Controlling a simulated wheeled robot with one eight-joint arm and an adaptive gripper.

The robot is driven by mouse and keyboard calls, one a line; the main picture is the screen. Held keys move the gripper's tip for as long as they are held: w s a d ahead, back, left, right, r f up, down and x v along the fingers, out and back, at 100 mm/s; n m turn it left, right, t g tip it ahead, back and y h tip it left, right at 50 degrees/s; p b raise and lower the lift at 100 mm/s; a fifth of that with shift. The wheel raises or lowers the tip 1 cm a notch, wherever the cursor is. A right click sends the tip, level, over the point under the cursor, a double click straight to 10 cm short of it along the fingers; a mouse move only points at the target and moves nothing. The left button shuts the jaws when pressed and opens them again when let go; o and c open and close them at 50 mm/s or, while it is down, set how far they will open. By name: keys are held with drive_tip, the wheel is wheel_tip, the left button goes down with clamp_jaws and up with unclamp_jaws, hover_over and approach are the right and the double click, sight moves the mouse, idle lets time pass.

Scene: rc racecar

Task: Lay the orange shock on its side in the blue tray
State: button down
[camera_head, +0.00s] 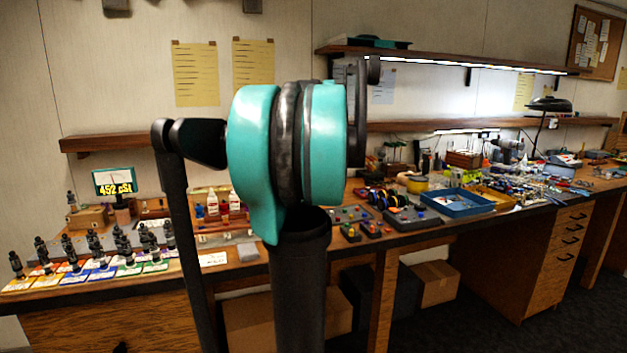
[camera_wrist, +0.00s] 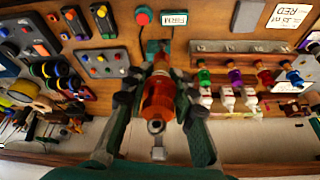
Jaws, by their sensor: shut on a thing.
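The orange shock (camera_wrist: 158,100) is between the fingers of my gripper (camera_wrist: 157,88) in the wrist view. The gripper is shut on the shock's body, and its ringed end points toward the lower edge of that view. The wooden bench top lies behind the shock. The blue tray (camera_head: 485,209) lies on the bench right of centre in the head view; I cannot tell it in the wrist view. My gripper and the orange shock are hidden behind my own arm in the head view.
Several dark shocks (camera_head: 95,241) stand on coloured cards at the bench's left. Small bottles with coloured tops (camera_wrist: 238,85) stand right of my gripper. Button boxes and a remote-like pad (camera_head: 410,219) sit left of the tray. A shelf (camera_head: 470,124) runs behind the bench.

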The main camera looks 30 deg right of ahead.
drive_tip(key=shift+r, duration=1.3)
